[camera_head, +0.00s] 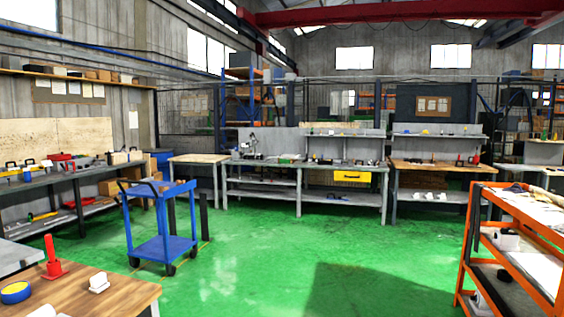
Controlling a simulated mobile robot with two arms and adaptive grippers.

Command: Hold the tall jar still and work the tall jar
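I cannot make out a tall jar for certain anywhere in the camera_head view. A slim red upright object (53,258) with a wider red foot stands on the wooden table (120,289) at the lower left. Many small items on the far benches are too small to tell apart. Neither of my grippers shows in the view, so what they hold is hidden.
A blue cart (165,247) stands on the green floor (255,260) at left centre. A blue-yellow roll (15,292) and a small white object (98,284) lie on the near table. Workbenches line the back. An orange rack (467,245) stands right. The middle floor is clear.

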